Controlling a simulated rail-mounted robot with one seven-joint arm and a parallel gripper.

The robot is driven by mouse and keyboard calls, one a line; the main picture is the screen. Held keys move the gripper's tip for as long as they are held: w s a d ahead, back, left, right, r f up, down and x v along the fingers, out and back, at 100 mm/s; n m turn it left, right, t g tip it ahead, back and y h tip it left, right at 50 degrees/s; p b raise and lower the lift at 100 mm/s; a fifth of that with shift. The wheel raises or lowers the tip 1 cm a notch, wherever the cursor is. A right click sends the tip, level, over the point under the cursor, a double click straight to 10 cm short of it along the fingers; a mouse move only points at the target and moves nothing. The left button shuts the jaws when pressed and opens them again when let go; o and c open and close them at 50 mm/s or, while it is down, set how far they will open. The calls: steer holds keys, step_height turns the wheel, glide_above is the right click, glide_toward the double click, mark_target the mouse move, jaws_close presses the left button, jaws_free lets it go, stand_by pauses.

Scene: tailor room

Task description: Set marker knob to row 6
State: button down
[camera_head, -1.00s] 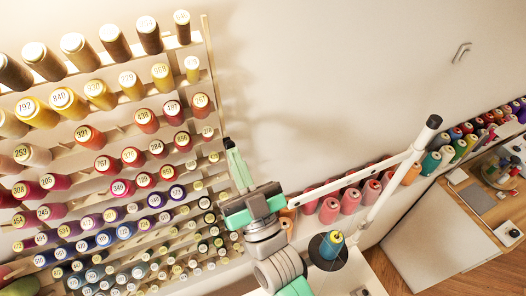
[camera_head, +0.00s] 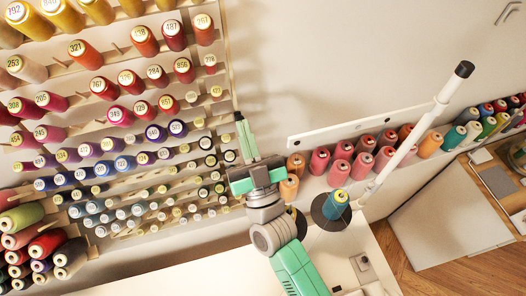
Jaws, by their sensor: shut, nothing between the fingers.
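The thread rack (camera_head: 229,62) fills the left of the head view, with several rows of numbered spools and a pale wooden upright along its right edge. I cannot make out the marker knob; it may be hidden by my gripper or too small to tell. My gripper (camera_head: 240,119) is shut, its green fingers together and pointing up in the picture, with dark tips. The fingertips appear beside the rack's right upright, just right of the lower-middle rows of small spools. I cannot tell whether they touch the upright.
A white rail (camera_head: 372,126) and a white post with a black cap (camera_head: 464,69) stand right of my gripper. A blue cone spool (camera_head: 336,204) sits on a dark disc. Several coloured cones line the wall. The wall above my gripper is clear.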

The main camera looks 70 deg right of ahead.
steer(key=s+a+r, duration=0.4)
steer(key=s+a, duration=0.7)
steer(key=shift+s+a, duration=0.15)
steer(key=shift+s, duration=0.2)
steer(key=w+a+r+n+t+y, duration=0.5)
steer(key=w+a+r+y, duration=0.35)
steer(key=w+r, duration=0.2)
steer(key=w+a+r+n+t+y, duration=0.5)
steer(key=w+a+r+y, duration=0.35)
steer(key=w+r, duration=0.2)
steer(key=a+r+y, duration=0.4)
steer(key=a+r, duration=0.2)
steer(key=r, duration=0.2)
step_height(320, 180, up, 18)
steer(key=p, duration=1.9)
steer(key=shift+s+r+g, duration=0.15)
steer(key=shift+r+g, duration=0.05)
steer(key=shift+g, duration=0.2)
